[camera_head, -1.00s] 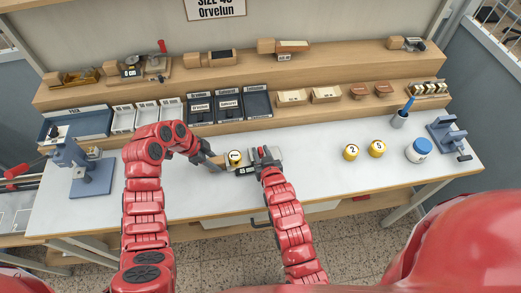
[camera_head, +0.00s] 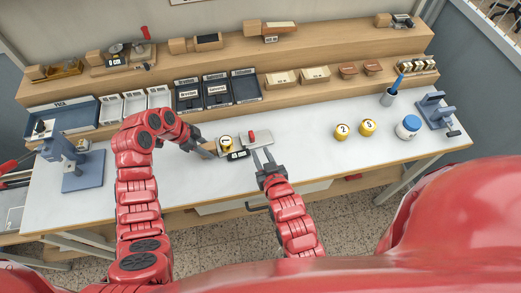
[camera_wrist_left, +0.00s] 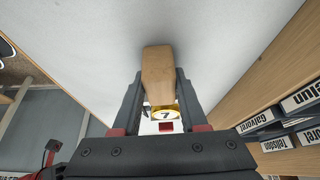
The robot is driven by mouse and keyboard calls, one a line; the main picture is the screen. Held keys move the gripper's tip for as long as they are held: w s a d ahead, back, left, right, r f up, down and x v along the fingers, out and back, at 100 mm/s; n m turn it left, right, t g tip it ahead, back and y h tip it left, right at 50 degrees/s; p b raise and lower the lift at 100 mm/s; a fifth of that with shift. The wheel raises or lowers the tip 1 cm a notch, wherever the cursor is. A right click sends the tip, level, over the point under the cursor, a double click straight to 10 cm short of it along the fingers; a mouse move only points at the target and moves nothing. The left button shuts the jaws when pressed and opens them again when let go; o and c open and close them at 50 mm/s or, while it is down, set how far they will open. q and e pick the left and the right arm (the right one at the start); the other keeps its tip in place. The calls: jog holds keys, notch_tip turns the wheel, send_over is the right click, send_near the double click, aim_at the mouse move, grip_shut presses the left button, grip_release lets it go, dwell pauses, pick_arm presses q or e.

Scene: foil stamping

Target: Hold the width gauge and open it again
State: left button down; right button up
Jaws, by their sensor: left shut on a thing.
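The width gauge lies on the white bench top at the centre, with a wooden handle (camera_wrist_left: 158,75) at its left end, a small dark display (camera_head: 237,155) and a grey sliding part with a red tab (camera_head: 251,136). A yellow disc (camera_head: 226,143) with a white numbered face sits at the gauge; in the left wrist view its number reads 7 (camera_wrist_left: 166,114). My left gripper (camera_head: 207,150) is shut on the wooden handle. My right gripper (camera_head: 262,154) is open and empty, its two fingers just in front of the sliding part. Whether they touch it is unclear.
Yellow discs 2 (camera_head: 342,131) and 5 (camera_head: 368,127), a blue-and-white jar (camera_head: 408,127) and a pen cup (camera_head: 389,97) stand to the right. A blue press (camera_head: 75,160) stands at the left. Trays (camera_head: 190,96) line the back. The bench in the middle right is clear.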

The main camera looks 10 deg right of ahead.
pick_arm(q)
jog(key=shift+c, duration=1.8)
grip_release()
jog(key=shift+r, duration=0.1)
